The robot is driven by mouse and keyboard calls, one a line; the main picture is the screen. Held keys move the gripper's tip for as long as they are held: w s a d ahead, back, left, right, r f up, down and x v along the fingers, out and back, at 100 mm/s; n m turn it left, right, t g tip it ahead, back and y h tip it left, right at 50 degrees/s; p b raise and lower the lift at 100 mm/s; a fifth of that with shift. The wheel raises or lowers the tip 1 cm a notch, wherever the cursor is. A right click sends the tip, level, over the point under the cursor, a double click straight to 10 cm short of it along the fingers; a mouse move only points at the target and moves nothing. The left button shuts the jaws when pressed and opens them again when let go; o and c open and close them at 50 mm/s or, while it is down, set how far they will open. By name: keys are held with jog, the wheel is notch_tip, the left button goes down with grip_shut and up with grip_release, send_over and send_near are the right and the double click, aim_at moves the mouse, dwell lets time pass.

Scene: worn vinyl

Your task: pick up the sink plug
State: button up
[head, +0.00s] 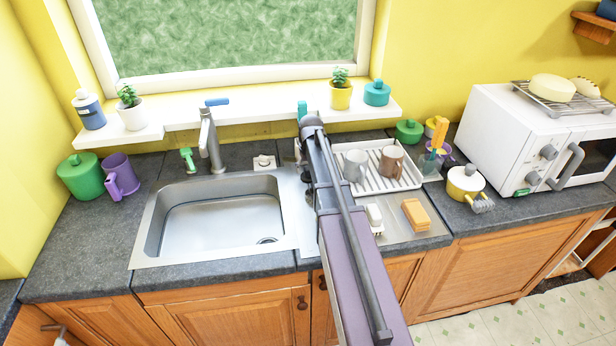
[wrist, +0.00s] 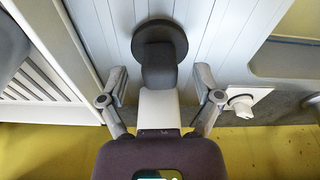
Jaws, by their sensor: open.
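The sink plug (wrist: 160,40) shows in the wrist view as a dark round disc with a blocky dark grip rising from it towards the camera. It rests on the pale ridged drainer. A white block lies between the grip and my palm; I cannot tell whether it is part of the plug. My gripper (wrist: 161,86) is open, one finger on each side of the grip and block, with a gap showing on both sides. In the head view my arm hides the plug and most of the gripper.
The sink basin (head: 220,222) and tap (head: 209,140) are to the left. A dish rack (head: 405,178) with mugs is close on the right. A small white knobbed item (head: 264,162) sits behind the sink. A sponge (head: 415,214) lies on the drainer. The window sill (head: 240,118) is behind.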

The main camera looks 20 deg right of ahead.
dwell(0.4)
grip_shut()
jog(key=shift+r, duration=0.1)
notch_tip(320, 180, up, 10)
jog(key=p, duration=1)
dwell(0.3)
dwell(0.6)
jog(key=shift+f+b, duration=1.15)
jog(key=shift+f, duration=0.15)
